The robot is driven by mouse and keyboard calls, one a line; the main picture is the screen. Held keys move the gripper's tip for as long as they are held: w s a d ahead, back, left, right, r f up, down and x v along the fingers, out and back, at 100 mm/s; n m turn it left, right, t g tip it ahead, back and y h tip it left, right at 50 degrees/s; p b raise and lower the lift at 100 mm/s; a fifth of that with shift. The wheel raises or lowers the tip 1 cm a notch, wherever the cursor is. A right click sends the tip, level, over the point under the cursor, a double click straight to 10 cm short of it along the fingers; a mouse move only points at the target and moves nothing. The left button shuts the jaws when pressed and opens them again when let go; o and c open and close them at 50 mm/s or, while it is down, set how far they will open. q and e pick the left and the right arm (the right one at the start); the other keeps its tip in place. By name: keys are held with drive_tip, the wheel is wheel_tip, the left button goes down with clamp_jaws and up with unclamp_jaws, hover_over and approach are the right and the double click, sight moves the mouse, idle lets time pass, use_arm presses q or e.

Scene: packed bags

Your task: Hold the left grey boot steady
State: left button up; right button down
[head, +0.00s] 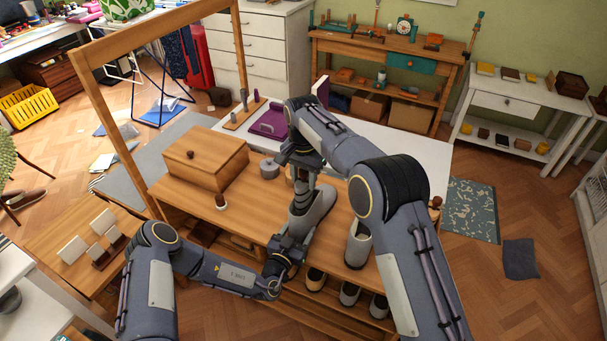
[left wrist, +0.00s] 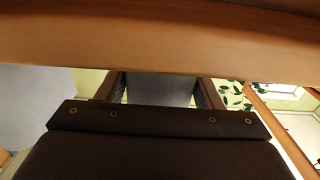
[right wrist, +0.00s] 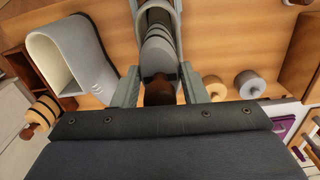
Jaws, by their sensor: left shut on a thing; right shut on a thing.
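The left grey boot (head: 309,209) stands on the wooden bench. My left gripper (head: 287,243) is shut on its near lower part; in the left wrist view a grey surface (left wrist: 160,90) fills the gap between the fingers. My right gripper (head: 303,172) is above the boot's opening, shut on a dark brown knob (right wrist: 159,90). In the right wrist view grey segmented parts lie beyond the knob, inside the boot's opening. The other grey boot (head: 357,247) stands to the right, untouched, and shows its hollow opening in the right wrist view (right wrist: 62,62).
Several shoes (head: 349,294) sit on the shelf below. A wooden frame (head: 112,120) rises at the left. Pale tabletop lies behind.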

drive_tip(key=shift+f, duration=3.2)
drive_tip(key=c, duration=0.8)
unclamp_jaws()
drive_tip(key=shift+o, duration=0.2)
drive_tip(key=shift+r, duration=0.1)
wheel_tip(320, 180, up, 12)
drive_tip(key=shift+f, duration=0.1)
use_arm(q)
drive_tip(key=o, duration=1.1)
drive_tip(key=shift+c, duration=0.2)
